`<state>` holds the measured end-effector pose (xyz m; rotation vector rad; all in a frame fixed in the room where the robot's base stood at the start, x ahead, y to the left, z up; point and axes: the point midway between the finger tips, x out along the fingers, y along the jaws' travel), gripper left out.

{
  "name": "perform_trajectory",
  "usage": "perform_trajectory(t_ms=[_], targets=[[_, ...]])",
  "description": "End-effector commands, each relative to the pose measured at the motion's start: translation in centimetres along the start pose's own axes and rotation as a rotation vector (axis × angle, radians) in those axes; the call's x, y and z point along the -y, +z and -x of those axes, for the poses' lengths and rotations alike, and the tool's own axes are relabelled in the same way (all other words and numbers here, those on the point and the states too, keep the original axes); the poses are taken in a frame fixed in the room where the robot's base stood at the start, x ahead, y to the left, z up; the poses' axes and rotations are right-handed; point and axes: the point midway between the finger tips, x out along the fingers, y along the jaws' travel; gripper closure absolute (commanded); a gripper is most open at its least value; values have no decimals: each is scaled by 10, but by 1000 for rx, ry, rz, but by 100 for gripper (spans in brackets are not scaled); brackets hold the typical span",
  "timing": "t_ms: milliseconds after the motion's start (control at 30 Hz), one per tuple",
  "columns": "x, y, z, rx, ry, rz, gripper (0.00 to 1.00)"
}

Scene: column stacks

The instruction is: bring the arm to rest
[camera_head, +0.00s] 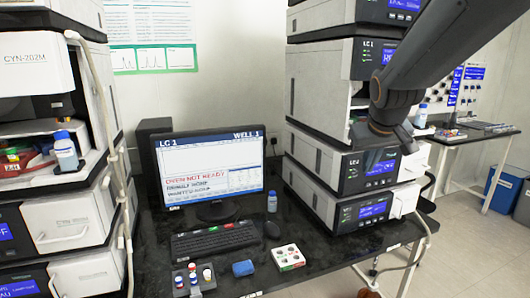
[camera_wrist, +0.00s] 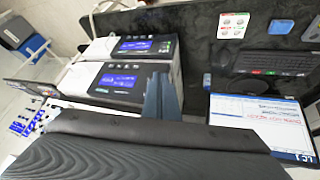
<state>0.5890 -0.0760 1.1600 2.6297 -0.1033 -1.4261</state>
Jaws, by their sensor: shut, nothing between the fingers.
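My dark arm (camera_head: 432,55) reaches in from the top right of the head view and bends down in front of the right-hand LC 1 stack (camera_head: 312,90). The fingers of my gripper are not clear in that view. In the wrist view my gripper (camera_wrist: 161,82) shows as blue-grey fingers, shut and empty. They stand in front of the stack's display modules (camera_wrist: 130,85) in the picture. I cannot tell how far apart they are from the stack. A dark part of my own arm fills the bottom of the wrist view.
The black bench (camera_head: 333,256) carries a monitor (camera_head: 212,168), a keyboard (camera_head: 215,240), a vial rack (camera_head: 194,281), a small blue block (camera_head: 243,268) and a white tray (camera_head: 287,258). Another instrument stack (camera_head: 75,225) stands at left. Floor (camera_head: 470,245) shows at right.

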Motion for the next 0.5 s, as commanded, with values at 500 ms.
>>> perform_trajectory(t_ms=[500], targets=[[105,267,-35,459,-149,-56,100]])
